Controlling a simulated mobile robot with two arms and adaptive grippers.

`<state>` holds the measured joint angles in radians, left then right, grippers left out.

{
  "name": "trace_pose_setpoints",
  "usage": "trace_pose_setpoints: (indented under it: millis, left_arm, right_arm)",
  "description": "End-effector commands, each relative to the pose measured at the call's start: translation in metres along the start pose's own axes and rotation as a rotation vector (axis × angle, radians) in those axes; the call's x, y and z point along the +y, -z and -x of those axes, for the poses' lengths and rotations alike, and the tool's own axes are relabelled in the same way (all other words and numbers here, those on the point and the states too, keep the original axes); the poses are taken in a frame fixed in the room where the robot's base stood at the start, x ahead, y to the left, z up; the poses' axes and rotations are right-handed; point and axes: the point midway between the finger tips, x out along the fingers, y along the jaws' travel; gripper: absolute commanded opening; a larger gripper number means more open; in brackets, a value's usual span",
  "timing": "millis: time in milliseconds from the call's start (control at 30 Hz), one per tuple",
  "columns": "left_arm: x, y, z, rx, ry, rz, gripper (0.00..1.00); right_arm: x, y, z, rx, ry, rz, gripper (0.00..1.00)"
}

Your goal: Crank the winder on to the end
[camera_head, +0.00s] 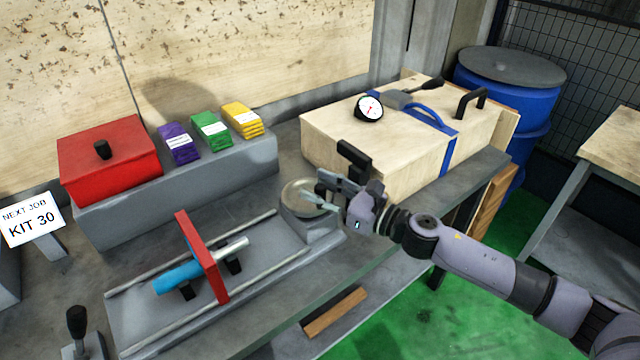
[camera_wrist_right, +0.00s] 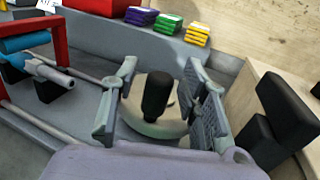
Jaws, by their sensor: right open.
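The winder is a round, pale metal disc (camera_head: 303,196) on a grey block at the right end of the railed fixture. In the right wrist view its upright black crank knob (camera_wrist_right: 157,95) stands on the disc. My right gripper (camera_head: 328,192) is over the disc's right side and partly hides it; the knob cannot be made out in the head view. In the wrist view the open fingers of my right gripper (camera_wrist_right: 162,85) stand on either side of the knob, with gaps visible between. My left gripper is not in view.
A red upright frame (camera_head: 202,258) with a blue-and-silver cylinder (camera_head: 190,272) sits between the fixture's rails. Close behind my right gripper stands a wooden box (camera_head: 400,150) with a black handle (camera_head: 354,160). A red box (camera_head: 108,160) and coloured packs (camera_head: 210,131) stand at the back.

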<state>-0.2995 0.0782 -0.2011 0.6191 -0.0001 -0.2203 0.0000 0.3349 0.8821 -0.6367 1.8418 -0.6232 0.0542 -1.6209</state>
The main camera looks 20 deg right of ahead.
Motion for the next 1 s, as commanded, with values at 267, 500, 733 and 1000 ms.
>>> trace_pose_setpoints:
  millis: [267, 500, 733, 1000]
  left_arm:
    - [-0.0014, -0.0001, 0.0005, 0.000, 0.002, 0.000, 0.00]
    - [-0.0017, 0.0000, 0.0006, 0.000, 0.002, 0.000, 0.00]
    - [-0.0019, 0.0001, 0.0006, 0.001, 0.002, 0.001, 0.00]
    - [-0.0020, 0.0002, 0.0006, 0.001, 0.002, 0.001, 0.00]
  right_arm:
    - [0.0001, 0.0006, -0.0025, 0.001, 0.000, 0.000, 0.41]
    - [0.0001, 0.0005, -0.0022, 0.001, 0.000, 0.000, 0.27]
    - [0.0001, 0.0004, -0.0021, 0.001, 0.000, 0.000, 0.11]
    - [0.0000, 0.0004, -0.0021, 0.001, 0.000, 0.000, 0.00]
